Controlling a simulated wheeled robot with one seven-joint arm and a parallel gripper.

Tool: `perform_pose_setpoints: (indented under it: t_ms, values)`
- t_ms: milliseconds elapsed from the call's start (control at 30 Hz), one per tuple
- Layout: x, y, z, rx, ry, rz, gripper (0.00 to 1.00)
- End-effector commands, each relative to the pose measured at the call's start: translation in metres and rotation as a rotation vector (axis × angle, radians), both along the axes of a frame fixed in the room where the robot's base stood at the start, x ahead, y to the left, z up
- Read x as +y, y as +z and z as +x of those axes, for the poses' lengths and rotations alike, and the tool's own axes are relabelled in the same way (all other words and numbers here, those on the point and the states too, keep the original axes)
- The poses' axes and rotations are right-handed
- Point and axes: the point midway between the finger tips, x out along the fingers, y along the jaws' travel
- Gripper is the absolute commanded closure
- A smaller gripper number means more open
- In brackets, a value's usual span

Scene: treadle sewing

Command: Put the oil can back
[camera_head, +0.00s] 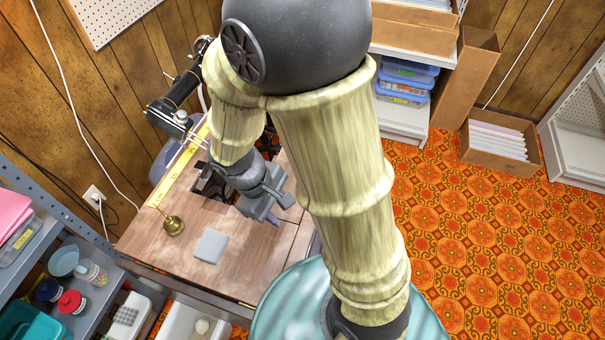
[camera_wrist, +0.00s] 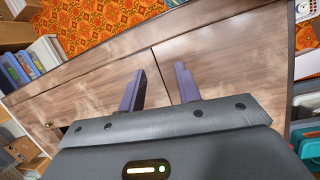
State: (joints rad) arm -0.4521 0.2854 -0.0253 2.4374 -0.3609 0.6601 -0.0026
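The brass oil can (camera_head: 173,225) stands on the wooden sewing table near its left end in the head view, its thin spout pointing up and left. A flat grey-blue square pad (camera_head: 211,246) lies on the table to the right of the can, with nothing on it. My gripper (camera_head: 273,221) is over the table, to the right of both. In the wrist view my gripper (camera_wrist: 159,70) has its two purple fingers apart, with only bare wood between them. The oil can does not show clearly in the wrist view.
The black sewing machine (camera_head: 174,118) stands at the back of the table, partly hidden by my arm. A yellow ruler (camera_head: 172,178) lies along the table's back left. A metal shelf (camera_head: 84,318) with jars and bins is at lower left. The table's front is clear.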

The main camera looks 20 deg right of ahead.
Motion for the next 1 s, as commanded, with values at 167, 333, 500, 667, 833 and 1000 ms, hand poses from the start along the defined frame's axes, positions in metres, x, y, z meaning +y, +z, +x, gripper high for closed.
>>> perform_pose_setpoints:
  t_ms: [167,333,500,667,833,1000]
  values:
    - [-0.028,0.022,0.012,-0.173,-0.341,0.178,0.67]
    - [-0.056,0.043,0.023,-0.346,-0.609,0.292,0.67]
    - [-0.070,0.052,0.027,-0.419,-0.711,0.329,0.67]
    - [-0.069,0.052,0.028,-0.420,-0.712,0.330,0.67]
    - [-0.069,0.052,0.028,-0.418,-0.709,0.329,0.67]
    - [-0.069,0.052,0.027,-0.417,-0.709,0.329,0.67]
